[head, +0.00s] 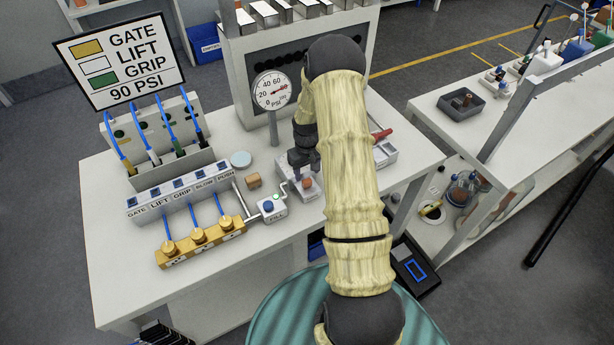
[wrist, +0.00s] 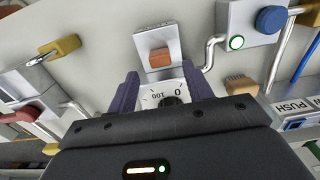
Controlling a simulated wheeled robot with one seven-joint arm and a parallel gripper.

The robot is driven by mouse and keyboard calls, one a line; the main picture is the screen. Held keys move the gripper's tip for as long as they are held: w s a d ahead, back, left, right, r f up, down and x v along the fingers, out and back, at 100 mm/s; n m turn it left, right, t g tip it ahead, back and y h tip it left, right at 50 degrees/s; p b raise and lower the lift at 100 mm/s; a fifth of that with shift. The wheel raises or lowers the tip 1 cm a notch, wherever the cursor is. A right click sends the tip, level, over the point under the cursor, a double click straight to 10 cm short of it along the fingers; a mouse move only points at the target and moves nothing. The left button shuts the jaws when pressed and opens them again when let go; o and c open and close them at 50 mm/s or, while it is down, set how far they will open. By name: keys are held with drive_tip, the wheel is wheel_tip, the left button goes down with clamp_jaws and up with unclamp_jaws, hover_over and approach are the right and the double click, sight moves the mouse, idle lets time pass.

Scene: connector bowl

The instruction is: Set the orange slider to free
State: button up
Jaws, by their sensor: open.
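The orange slider (wrist: 160,54) is a small block on a pale plate (wrist: 157,33) in the wrist view, just beyond my fingertips. In the head view the slider (head: 308,183) shows as a small orange patch on a grey device, close to my gripper. My gripper (wrist: 161,82) is open, its two dark fingers apart and pointing toward the slider's plate. Nothing is held between them. In the head view my gripper (head: 303,160) hangs above the device, partly hidden by my arm. Any markings for the slider's positions are too small to read.
A dial marked 0 and 100 (wrist: 168,100) shows between my fingers. A box with a blue button (head: 268,207) and bent pipe stands to its left in the head view. A brush-like block (head: 253,180), a gauge (head: 272,92) and a red-handled part (head: 382,134) are nearby.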

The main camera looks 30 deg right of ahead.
sight(307, 181)
drive_tip(key=shift+f+p, duration=0.6)
drive_tip(key=shift+f, duration=1.7)
